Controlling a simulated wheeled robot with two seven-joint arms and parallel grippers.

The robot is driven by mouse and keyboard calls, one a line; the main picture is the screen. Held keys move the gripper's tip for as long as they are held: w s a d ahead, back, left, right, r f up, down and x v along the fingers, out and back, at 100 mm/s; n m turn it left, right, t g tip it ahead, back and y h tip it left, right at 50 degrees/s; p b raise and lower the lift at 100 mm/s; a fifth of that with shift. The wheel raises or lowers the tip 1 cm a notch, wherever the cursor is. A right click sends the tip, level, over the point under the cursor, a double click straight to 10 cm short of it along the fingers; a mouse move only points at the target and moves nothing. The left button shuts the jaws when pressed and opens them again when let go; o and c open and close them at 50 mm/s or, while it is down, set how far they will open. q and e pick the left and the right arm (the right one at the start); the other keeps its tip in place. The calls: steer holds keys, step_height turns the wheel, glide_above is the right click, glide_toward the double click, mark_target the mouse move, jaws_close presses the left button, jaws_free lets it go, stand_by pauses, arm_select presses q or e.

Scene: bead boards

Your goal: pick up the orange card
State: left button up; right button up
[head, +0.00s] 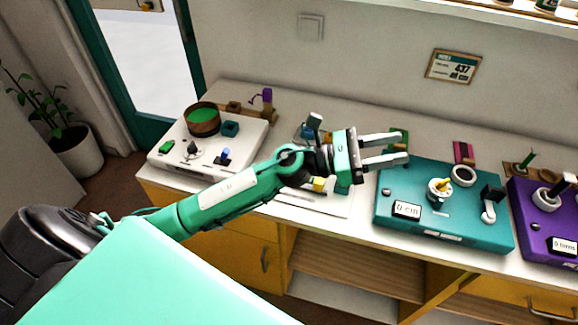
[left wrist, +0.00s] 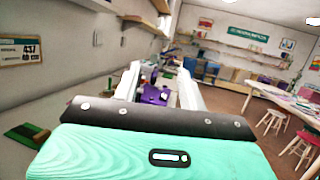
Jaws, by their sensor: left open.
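I cannot make out an orange card in either view. My left gripper (head: 404,147) reaches in from the left in the head view, above the white counter, with its two white fingers apart and pointing right. Nothing shows between them. The left wrist view shows the same open fingers (left wrist: 160,78), pointing along the counter, with a purple board far beyond them. My arm and gripper hide part of the counter's middle. My right gripper is not in view.
A white board (head: 245,160) with a round green-topped bowl (head: 203,119) stands at left. A teal board (head: 400,225) and a purple board (head: 535,222) stand at right. A framed notice (head: 453,66) hangs on the wall. Bare counter (head: 300,108) lies behind.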

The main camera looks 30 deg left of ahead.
arm_select(q)
steer(key=w+a+f+m+g+y, duration=0.1)
steer(key=a+f+m+g+y, duration=0.3)
steer(key=m, duration=0.4)
steer(key=a+f+m+g+y, duration=0.2)
steer(key=f+m+g+y, duration=0.25)
steer(key=m, duration=0.35)
steer(key=w+a+m+g+y, duration=0.1)
steer(key=a+m+y, duration=0.15)
steer(key=a, duration=0.55)
steer(key=w+a+m+y, duration=0.1)
steer(key=a+y, duration=0.3)
steer(key=a, duration=0.3)
steer(key=w+a+m+g+y, duration=0.15)
steer(key=a+y, duration=0.25)
steer(key=a, duration=0.4)
steer(key=shift+t, duration=0.5)
step_height(320, 180, down, 8)
steer(key=shift+w+f+p, duration=0.1)
steer(key=shift+p, duration=0.55)
steer(key=shift+w+f+p, duration=0.1)
steer(key=shift+f+p, duration=0.85)
steer(key=shift+f, duration=1.95)
jaws_close()
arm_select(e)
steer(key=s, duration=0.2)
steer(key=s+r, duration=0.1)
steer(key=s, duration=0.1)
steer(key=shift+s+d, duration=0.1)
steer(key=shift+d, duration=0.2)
